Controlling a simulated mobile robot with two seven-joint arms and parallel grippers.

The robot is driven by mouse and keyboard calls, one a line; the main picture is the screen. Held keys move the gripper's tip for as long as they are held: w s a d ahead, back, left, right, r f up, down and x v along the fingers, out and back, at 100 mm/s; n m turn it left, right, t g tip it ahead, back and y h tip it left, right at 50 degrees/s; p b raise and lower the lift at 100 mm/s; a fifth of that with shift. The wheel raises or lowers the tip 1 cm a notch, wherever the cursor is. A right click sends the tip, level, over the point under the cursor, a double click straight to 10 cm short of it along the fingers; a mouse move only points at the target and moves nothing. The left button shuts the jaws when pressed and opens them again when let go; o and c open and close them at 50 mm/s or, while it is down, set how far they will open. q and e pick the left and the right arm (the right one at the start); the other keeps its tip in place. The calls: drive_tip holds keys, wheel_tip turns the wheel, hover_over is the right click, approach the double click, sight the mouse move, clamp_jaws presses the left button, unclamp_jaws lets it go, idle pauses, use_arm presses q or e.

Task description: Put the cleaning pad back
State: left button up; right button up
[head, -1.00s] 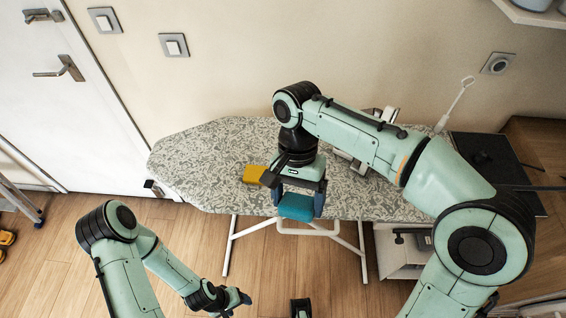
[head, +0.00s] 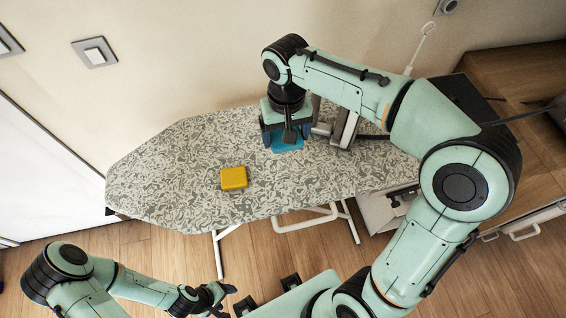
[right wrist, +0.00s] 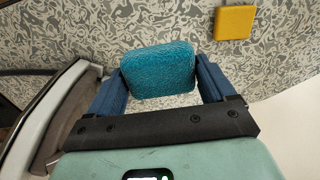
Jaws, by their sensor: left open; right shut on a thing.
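The blue cleaning pad (head: 288,143) is between the fingers of my right gripper (head: 286,138), over the patterned ironing board (head: 160,165). In the right wrist view the pad (right wrist: 158,72) is held by its two sides between the dark blue fingers of the right gripper (right wrist: 160,82). I cannot tell whether the pad touches the board. A yellow pad (head: 234,178) lies flat on the board, left of and nearer than the right gripper. It also shows at the top right of the right wrist view (right wrist: 235,22). My left gripper (head: 219,299) is open and empty, low, in front of the board.
A metal iron rest (head: 343,128) or similar fixture stands right of the right gripper, close to it. A white stick-like tool (head: 421,48) leans at the wall behind.

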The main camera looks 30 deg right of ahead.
sight(284, 169)
wheel_tip(284, 169, down, 13)
drive_tip(key=shift+f+b, duration=0.1)
drive_tip(key=shift+b, duration=0.6)
drive_tip(key=o, duration=0.8)
drive_tip(key=shift+w, duration=0.1)
use_arm(q)
drive_tip(key=shift+s+f, duration=0.3)
drive_tip(key=shift+f, duration=0.25)
drive_tip(key=shift+s+f, duration=0.3)
drive_tip(key=shift+f, duration=0.2)
drive_tip(key=shift+w+r+p, duration=0.3)
drive_tip(key=shift+r+p, duration=0.1)
drive_tip(key=shift+r, duration=0.1)
drive_tip(key=shift+w+r+p, duration=0.3)
drive_tip(key=shift+r+p, duration=0.1)
drive_tip(key=shift+r, duration=0.1)
use_arm(e)
wheel_tip(284, 169, up, 12)
drive_tip(key=shift+r, duration=0.1)
